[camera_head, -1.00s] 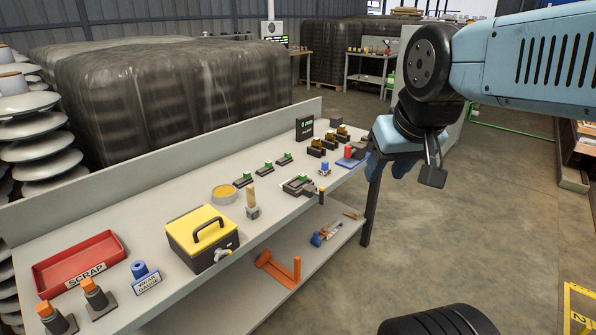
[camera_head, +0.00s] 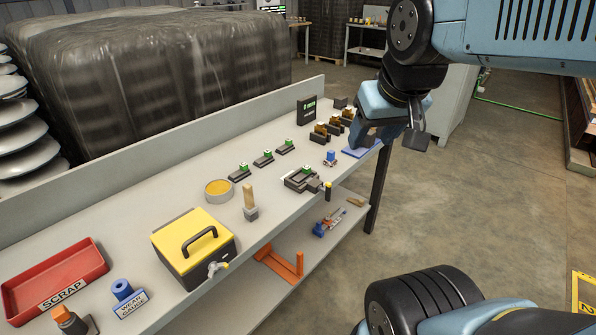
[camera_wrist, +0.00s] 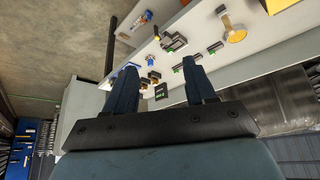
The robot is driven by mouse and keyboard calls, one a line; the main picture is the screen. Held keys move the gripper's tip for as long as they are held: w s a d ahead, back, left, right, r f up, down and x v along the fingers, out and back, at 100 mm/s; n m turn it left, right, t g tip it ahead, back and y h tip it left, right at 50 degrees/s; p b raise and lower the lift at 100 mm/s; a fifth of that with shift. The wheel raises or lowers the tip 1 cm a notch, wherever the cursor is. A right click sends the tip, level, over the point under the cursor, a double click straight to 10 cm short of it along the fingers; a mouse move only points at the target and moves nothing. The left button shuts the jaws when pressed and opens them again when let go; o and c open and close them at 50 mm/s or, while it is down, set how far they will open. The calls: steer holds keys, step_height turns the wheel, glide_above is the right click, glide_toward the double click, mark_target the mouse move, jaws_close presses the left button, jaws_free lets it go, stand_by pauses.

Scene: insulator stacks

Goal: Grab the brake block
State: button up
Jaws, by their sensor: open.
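I cannot tell for certain which piece is the brake block. Candidates are several dark blocks with brown tops (camera_head: 319,134) near the far end of the bench, and several flat dark pads with green tops (camera_head: 263,159) along its middle. Small bench pieces show beyond the fingertips there.
The bench (camera_head: 205,160) also bears a yellow-lidded box (camera_head: 193,250), a red scrap tray (camera_head: 50,285), a wear gauge (camera_head: 124,295), a dark fixture (camera_head: 300,180) and a black display (camera_head: 306,110). A low wall runs along its back. Open floor (camera_head: 470,210) lies to the right.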

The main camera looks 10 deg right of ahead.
steer(key=w+d+f+n+t+h, duration=0.15)
steer(key=w+d+f, duration=0.3)
steer(key=w, duration=0.45)
steer(key=w+d+f+n+h, duration=0.15)
steer(key=w+d+f, duration=0.3)
steer(key=w, duration=0.55)
steer(key=n+t+y, duration=0.4)
steer(key=y, duration=0.7)
glide_toward(308, 167)
steer(key=x, duration=0.9)
steer(key=shift+w+a+f, duration=0.2)
steer(key=shift+w, duration=0.05)
jaws_close()
